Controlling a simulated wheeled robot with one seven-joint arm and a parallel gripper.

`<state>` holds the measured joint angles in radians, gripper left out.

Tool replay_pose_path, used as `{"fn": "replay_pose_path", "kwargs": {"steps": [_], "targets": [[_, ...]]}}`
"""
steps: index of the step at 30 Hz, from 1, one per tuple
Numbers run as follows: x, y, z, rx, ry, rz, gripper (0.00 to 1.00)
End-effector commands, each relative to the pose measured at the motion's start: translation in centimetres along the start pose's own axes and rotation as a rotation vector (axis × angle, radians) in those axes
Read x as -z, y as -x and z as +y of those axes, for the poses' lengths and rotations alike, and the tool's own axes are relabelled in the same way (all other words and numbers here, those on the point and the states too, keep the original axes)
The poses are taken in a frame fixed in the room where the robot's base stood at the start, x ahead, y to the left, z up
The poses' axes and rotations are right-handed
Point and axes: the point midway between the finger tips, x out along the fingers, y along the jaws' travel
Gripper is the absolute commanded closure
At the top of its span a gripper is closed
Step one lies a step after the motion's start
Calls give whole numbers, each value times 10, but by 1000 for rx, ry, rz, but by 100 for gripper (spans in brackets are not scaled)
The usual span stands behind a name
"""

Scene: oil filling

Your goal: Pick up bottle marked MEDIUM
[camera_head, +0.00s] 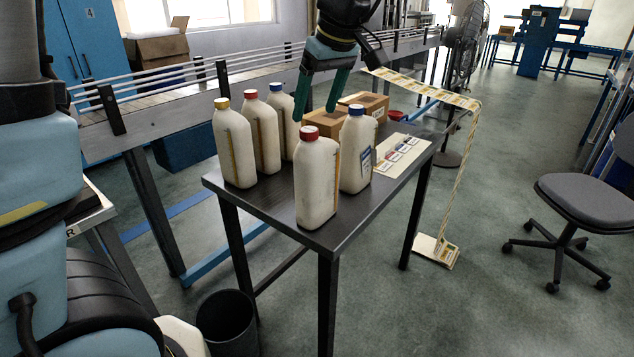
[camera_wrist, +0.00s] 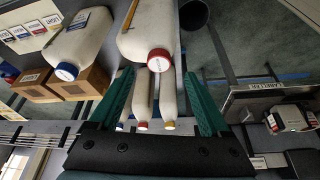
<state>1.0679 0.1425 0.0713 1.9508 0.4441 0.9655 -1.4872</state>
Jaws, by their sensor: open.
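Several cream bottles stand upright on a dark table (camera_head: 345,240). In the head view they are a yellow-capped bottle (camera_head: 233,145), a red-capped bottle (camera_head: 262,135), a blue-capped bottle (camera_head: 281,120) at the back, a red-capped bottle (camera_head: 316,180) in front and a labelled blue-capped bottle (camera_head: 356,150) at right. The label is too small to read, so I cannot tell which is marked MEDIUM. My gripper (camera_head: 315,114) is open and empty above the table, behind the front bottles. In the wrist view, bottles show beyond and between its green fingers (camera_wrist: 160,74).
Cardboard boxes (camera_head: 325,123) stand at the back of the table. A sheet with label cards (camera_head: 405,147) lies at its right. A railed conveyor (camera_head: 170,105) runs behind. A black bin (camera_head: 228,322) and an office chair (camera_head: 585,203) stand on the floor.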

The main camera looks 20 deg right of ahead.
Motion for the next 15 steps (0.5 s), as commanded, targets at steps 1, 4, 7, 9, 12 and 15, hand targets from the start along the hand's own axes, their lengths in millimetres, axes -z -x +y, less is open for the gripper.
{"fn": "replay_pose_path", "kwargs": {"steps": [1,4,7,9,12,15], "targets": [[0,-2,0,2,0,0,19],[2,-11,0,4,-1,-1,19],[4,-25,1,7,-1,-1,19],[4,-36,2,6,-1,-2,19],[4,-48,2,3,-1,0,19],[3,-54,2,2,-1,0,19]]}}
